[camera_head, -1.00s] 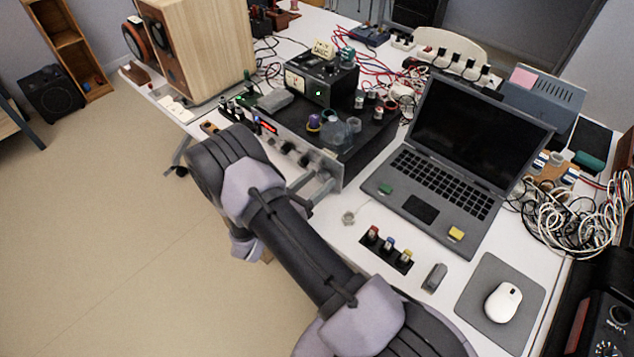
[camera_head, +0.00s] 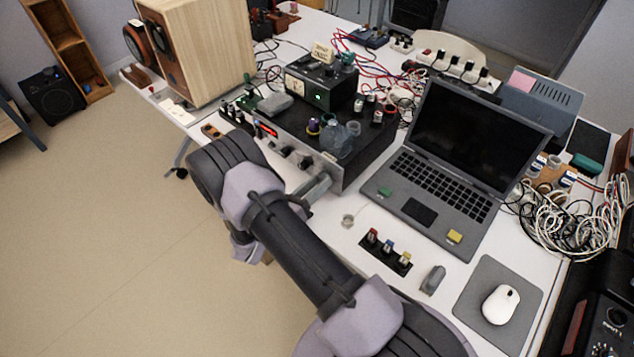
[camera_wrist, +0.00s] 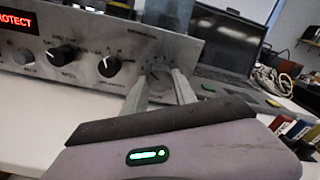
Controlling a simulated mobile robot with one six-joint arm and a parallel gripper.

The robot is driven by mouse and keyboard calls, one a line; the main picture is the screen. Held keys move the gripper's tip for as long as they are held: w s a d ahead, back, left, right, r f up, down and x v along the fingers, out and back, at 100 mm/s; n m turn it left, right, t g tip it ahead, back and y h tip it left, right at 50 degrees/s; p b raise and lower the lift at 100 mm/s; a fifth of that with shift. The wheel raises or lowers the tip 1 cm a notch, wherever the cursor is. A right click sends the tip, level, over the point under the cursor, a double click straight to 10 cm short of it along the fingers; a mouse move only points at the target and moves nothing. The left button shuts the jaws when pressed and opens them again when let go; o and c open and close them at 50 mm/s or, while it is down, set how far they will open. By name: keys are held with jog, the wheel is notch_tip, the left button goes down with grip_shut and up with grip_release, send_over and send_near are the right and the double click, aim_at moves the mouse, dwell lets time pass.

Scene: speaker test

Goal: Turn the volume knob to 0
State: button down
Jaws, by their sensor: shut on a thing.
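The amplifier (camera_head: 362,150) has a silver front panel, which fills the upper left of the wrist view (camera_wrist: 85,28). The volume knob (camera_wrist: 159,79) is the large silver knob at the right end of that panel, ringed by scale marks. My gripper (camera_wrist: 160,84) is shut on this knob, one pale finger at each side. The fingers partly hide the knob, and I cannot read its setting. In the head view my gripper (camera_head: 316,186) is at the panel's right end, and the knob is hidden there.
Black knobs (camera_wrist: 109,66) sit left of the volume knob, and a red display (camera_wrist: 14,20) reads "PROTECT". An open laptop (camera_head: 440,185) stands right of the amplifier. Small coloured-cap items (camera_head: 388,246) and a mouse (camera_head: 501,304) lie nearer. A wooden speaker (camera_head: 210,50) stands at the left.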

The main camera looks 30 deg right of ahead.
jog(key=n+p, duration=0.1)
jog(key=n, duration=0.3)
jog(key=shift+n, duration=0.3)
jog(key=n+p, duration=0.1)
jog(key=n, duration=0.2)
jog(key=shift+n, duration=0.4)
jog(key=n, duration=0.3)
jog(key=shift+p, duration=0.3)
jog(key=shift+n, duration=2)
jog(key=c, duration=1)
grip_release()
